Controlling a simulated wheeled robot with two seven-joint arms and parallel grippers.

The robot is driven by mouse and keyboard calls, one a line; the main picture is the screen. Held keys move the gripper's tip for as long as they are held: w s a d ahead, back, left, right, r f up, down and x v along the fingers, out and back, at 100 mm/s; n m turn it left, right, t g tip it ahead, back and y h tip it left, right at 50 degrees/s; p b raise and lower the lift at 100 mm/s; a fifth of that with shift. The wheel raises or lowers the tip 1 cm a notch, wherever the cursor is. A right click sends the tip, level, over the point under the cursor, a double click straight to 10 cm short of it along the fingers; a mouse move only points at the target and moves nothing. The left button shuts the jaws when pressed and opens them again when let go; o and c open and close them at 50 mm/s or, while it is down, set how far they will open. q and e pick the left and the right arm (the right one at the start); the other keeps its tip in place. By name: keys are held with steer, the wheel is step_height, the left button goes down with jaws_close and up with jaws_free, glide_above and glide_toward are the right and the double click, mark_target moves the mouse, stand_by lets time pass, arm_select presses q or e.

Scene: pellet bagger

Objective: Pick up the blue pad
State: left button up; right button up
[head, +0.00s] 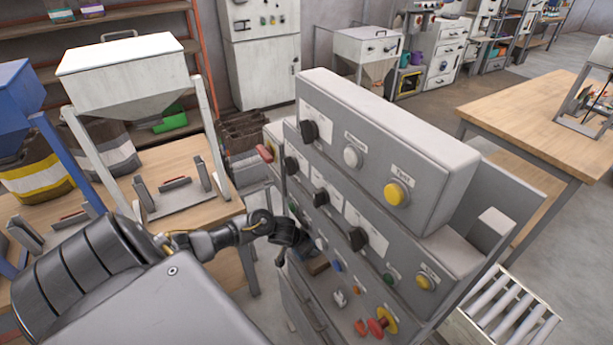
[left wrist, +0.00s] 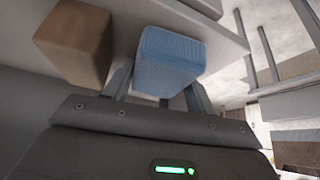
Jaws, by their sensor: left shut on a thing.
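The blue pad (left wrist: 170,58) is a light blue ribbed block in the left wrist view. It sits between the two fingers of my left gripper (left wrist: 158,88), which is shut on it. The pad is close to a grey ledge, and I cannot tell whether it touches it. In the head view my left gripper (head: 302,246) is in front of the lower part of the grey control panel, and the pad is hidden there. My right gripper is not in view.
A brown block (left wrist: 74,42) is beside the pad, on its left in the left wrist view; it also shows in the head view (head: 317,265). The control panel (head: 400,135) has knobs, buttons and a red emergency stop (head: 377,327). A white hopper (head: 125,75) stands on the wooden table at left.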

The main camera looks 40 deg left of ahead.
arm_select(q)
steer(key=shift+s, duration=0.1)
steer(key=shift+c, duration=0.4)
steer(key=shift+s+a+r, duration=0.1)
steer(key=shift+s+r, duration=0.05)
steer(key=shift+r, duration=0.1)
steer(key=s+r, duration=0.3)
steer(key=s, duration=0.3)
steer(key=s+a+r, duration=0.1)
steer(key=s+r, duration=0.3)
steer(key=s, duration=0.3)
steer(key=shift+s+r, duration=0.25)
steer(key=o, duration=0.5)
steer(key=c, duration=0.3)
